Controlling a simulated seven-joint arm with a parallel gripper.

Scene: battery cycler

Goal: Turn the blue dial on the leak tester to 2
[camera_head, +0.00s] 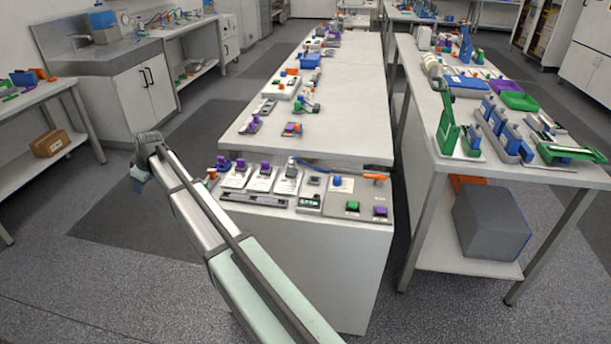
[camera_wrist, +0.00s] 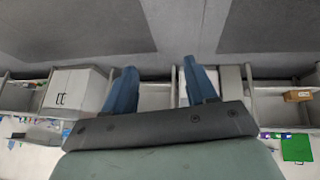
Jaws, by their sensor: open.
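A small blue dial (camera_head: 337,181) stands on the grey panel of the bench-top unit (camera_head: 355,195), which I take to be the leak tester, at the front end of the middle bench. Its markings and setting are too small to read. My gripper (camera_head: 140,178) is left of that bench in the head view, over the floor and well apart from the dial. In the wrist view my gripper (camera_wrist: 160,75) shows two blue fingers spread apart with nothing between them. The dial cannot be made out in the wrist view.
Near the blue dial are a green button (camera_head: 352,206), a purple button (camera_head: 380,211), an orange-ended piece (camera_head: 375,177) and several purple-topped devices (camera_head: 240,165). A right-hand bench (camera_head: 424,143) carries green and blue fixtures. The floor (camera_head: 110,215) around my gripper is clear.

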